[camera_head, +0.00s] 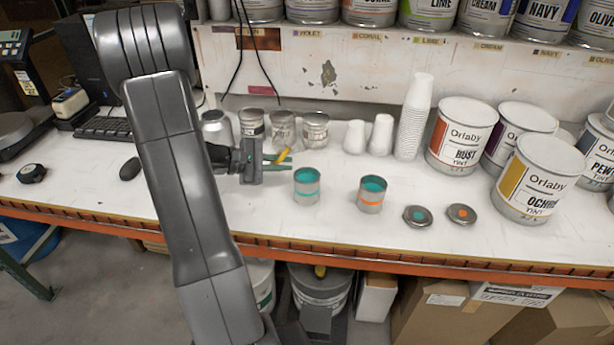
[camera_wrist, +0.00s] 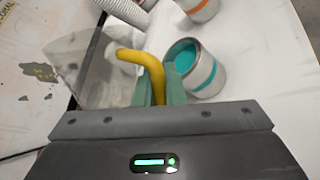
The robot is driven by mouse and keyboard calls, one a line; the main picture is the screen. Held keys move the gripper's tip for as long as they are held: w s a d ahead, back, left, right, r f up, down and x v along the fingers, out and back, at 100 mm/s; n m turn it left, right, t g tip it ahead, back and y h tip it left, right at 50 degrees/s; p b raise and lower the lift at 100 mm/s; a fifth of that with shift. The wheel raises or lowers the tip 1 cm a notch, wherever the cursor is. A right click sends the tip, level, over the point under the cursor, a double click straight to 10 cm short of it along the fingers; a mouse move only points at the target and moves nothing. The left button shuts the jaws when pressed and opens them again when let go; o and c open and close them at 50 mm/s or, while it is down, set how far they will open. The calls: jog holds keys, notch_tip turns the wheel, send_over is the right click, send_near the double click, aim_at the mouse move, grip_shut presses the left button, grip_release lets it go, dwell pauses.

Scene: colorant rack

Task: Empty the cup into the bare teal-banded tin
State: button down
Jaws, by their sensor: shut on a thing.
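The teal-banded tin (camera_head: 307,192) stands upright and lidless on the bench, teal inside. It also shows in the wrist view (camera_wrist: 205,72). My gripper (camera_head: 277,160) is to its left, apart from it in the head view. Its green fingers, also in the wrist view (camera_wrist: 160,92), are shut on a bent yellow piece (camera_wrist: 150,65), which shows between them in the head view (camera_head: 285,155). An orange-banded tin (camera_head: 371,198), also lidless with teal inside, stands to the right.
Two small lids (camera_head: 417,215) (camera_head: 461,214) lie right of the tins. White cups (camera_head: 380,135) and a tall cup stack (camera_head: 413,115) stand behind. Several metal and glass containers (camera_head: 251,124) are behind my gripper. Large Orlaby tins (camera_head: 461,136) fill the right. The bench's front strip is clear.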

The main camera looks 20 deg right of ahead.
jog(key=shift+w+f+m+t+b, duration=0.2)
jog(key=shift+f+m+t+b, duration=0.2)
jog(key=shift+f+m+b, duration=0.3)
dwell(0.5)
jog(key=shift+w+a+r+m+t+y+b, duration=0.1)
jog(key=shift+w+r+m+t+y+b, duration=0.15)
jog(key=shift+r+m+y, duration=0.2)
dwell(0.6)
jog(key=shift+f+m+t+b, duration=0.45)
jog(key=shift+m+t+b, duration=0.1)
jog(key=shift+b, duration=0.3)
jog(key=shift+w+r+m+t+y, duration=0.15)
jog(key=shift+r+m+t+y, duration=0.1)
jog(key=shift+r+m+t, duration=0.25)
dwell(0.9)
jog(key=shift+r+m+t+b, duration=0.1)
jog(key=shift+m+t+b, duration=0.4)
jog(key=shift+b, duration=2)
jog(key=shift+r, duration=0.1)
